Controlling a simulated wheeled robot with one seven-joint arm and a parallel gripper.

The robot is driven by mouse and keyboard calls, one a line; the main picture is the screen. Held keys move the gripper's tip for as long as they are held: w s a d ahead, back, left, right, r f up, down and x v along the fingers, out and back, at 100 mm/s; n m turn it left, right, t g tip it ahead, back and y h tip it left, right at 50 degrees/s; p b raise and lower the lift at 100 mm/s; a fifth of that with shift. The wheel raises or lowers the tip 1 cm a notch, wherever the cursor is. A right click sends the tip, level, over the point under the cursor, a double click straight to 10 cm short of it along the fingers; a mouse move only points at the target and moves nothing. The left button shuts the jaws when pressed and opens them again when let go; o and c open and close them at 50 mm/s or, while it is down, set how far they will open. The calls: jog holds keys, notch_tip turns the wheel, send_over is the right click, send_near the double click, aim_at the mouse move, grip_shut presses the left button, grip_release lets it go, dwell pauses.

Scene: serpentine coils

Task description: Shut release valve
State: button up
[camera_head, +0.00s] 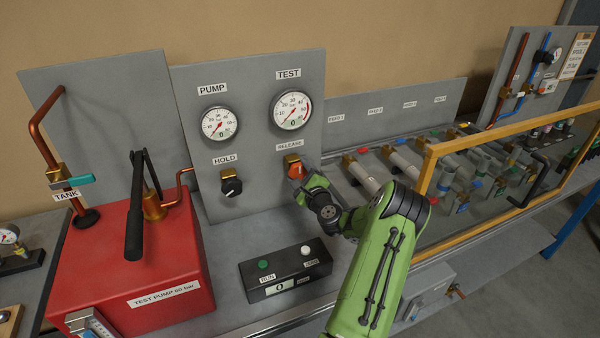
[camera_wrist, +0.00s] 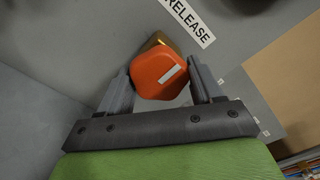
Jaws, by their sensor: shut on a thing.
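The release valve has an orange knob (camera_head: 296,170) on a brass body (camera_head: 291,160), under the RELEASE label on the grey gauge panel (camera_head: 251,80). My gripper (camera_head: 305,185) is at the knob, at the end of my green arm. In the wrist view the orange knob (camera_wrist: 160,78) sits between the two grey fingers of my gripper (camera_wrist: 162,88), which are shut on it. A white mark on the knob's face points toward the upper right in that view. The brass body (camera_wrist: 153,44) shows behind the knob.
The black HOLD knob (camera_head: 232,187) is left of the release valve. The PUMP gauge (camera_head: 219,123) and TEST gauge (camera_head: 291,110) are above. A red test pump (camera_head: 150,255) stands at left. A black button box (camera_head: 285,272) lies below. A yellow-framed guard (camera_head: 430,165) is right.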

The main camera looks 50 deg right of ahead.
jog(key=shift+f, duration=0.1)
jog(key=o, duration=1)
jog(key=shift+c, duration=0.2)
jog(key=shift+s, duration=0.1)
jog(key=b+v, duration=0.4)
jog(key=v, duration=1.1)
jog(key=shift+s+a, duration=0.2)
jog(key=shift+s, duration=0.05)
